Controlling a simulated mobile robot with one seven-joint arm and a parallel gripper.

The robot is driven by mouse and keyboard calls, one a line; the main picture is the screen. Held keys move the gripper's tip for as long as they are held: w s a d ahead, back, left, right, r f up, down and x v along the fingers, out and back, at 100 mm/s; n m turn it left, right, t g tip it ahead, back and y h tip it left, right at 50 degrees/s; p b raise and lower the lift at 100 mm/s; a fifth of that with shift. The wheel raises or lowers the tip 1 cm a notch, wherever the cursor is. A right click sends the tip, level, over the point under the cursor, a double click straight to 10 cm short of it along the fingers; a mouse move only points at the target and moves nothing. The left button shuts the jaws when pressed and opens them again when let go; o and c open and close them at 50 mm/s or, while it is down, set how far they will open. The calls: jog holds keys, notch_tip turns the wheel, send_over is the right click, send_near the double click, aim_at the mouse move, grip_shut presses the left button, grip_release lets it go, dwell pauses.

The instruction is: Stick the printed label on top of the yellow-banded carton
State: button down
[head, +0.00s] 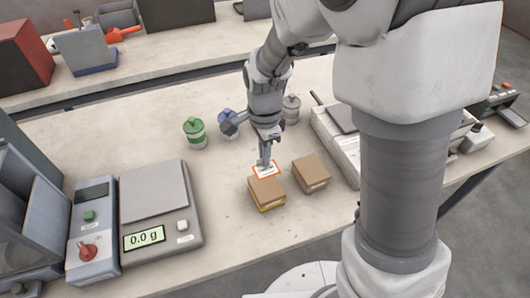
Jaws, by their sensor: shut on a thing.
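The yellow-banded carton (267,194) is a small brown box on the bench, with a yellow strip showing low on its front side. The printed label (259,172) is white with an orange-red border. My gripper (265,164) points down and is shut on the label, its fingers covering part of it. The label appears at the far edge of the carton's top; I cannot tell whether it touches the carton or is held above it.
A second brown carton (311,173) stands close to the right. A scale (156,205) reading 0.0 g is at the left. Green-lidded (195,133), blue (229,123) and grey (291,108) containers stand behind. A pale machine (338,142) is at the right.

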aim_at(265, 172)
jog(key=shift+f+b, duration=2.6)
jog(key=shift+f, duration=0.7)
jog(key=shift+f, duration=0.25)
jog(key=c, duration=0.9)
grip_release()
jog(key=shift+c, duration=0.2)
jog(key=shift+r, duration=0.1)
notch_tip(265, 172, up, 17)
jog(key=p, duration=0.2)
jog(key=shift+r, duration=0.1)
